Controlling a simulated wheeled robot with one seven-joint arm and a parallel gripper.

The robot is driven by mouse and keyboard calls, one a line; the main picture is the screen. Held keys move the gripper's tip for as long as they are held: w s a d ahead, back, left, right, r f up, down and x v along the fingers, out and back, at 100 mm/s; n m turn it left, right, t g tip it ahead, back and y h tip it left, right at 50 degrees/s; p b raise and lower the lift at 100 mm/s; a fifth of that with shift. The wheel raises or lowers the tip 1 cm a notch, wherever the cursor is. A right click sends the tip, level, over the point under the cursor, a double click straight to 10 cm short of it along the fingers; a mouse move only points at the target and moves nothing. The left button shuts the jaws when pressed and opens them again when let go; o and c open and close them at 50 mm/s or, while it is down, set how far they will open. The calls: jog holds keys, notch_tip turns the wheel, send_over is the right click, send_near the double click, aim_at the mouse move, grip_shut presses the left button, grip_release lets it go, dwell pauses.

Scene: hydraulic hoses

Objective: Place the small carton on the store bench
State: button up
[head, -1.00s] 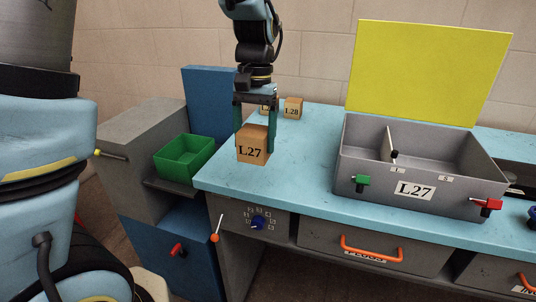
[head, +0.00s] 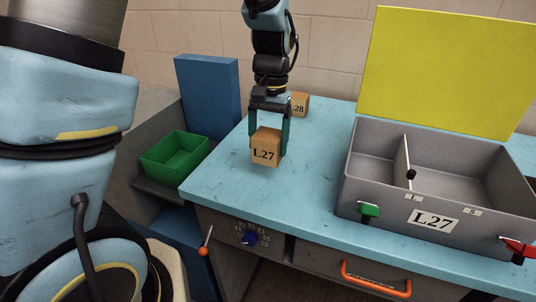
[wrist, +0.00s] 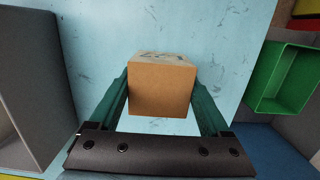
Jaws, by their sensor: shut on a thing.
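My gripper (head: 268,140) is shut on a small brown carton (head: 265,150) labelled L27, with a green finger on each side of it. The carton is upright over the left part of the blue bench top (head: 230,165); I cannot tell whether it touches the surface. In the wrist view the carton (wrist: 160,88) sits between the two fingers. Another carton (head: 299,104), labelled L28, stands on the bench behind my gripper and is partly hidden by it.
A grey box labelled L27 (head: 432,222), with a raised yellow lid (head: 440,70) and an inner divider, stands on the bench at right. A green bin (head: 175,158) is beyond the bench's left edge. An orange drawer handle (head: 375,280) sticks out in front.

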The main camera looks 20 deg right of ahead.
aim_at(268, 157)
jog(key=shift+f+p, duration=0.45)
jog(key=shift+f, duration=2)
jog(key=shift+f, duration=0.15)
jog(key=o, duration=1.4)
jog(key=r+b, duration=0.1)
jog(key=r, duration=0.3)
jog(key=r+b, duration=0.1)
jog(key=r, duration=0.3)
jog(key=w+d+r+b, duration=0.1)
jog(key=r, duration=0.3)
jog(key=shift+r, duration=0.1)
jog(key=a+f+n+t, duration=0.1)
jog(key=a+f+n, duration=0.1)
jog(key=a, duration=0.7)
jog(key=a+f+n, duration=0.2)
jog(key=a+n, duration=0.1)
jog(key=a, duration=0.6)
jog(key=w+a+f+n+t+h, duration=0.1)
jog(key=a+f+n, duration=0.1)
jog(key=a, duration=0.8)
jog(key=shift+a+f+t, duration=0.1)
jog(key=shift+f+t, duration=0.1)
jog(key=shift+t, duration=0.1)
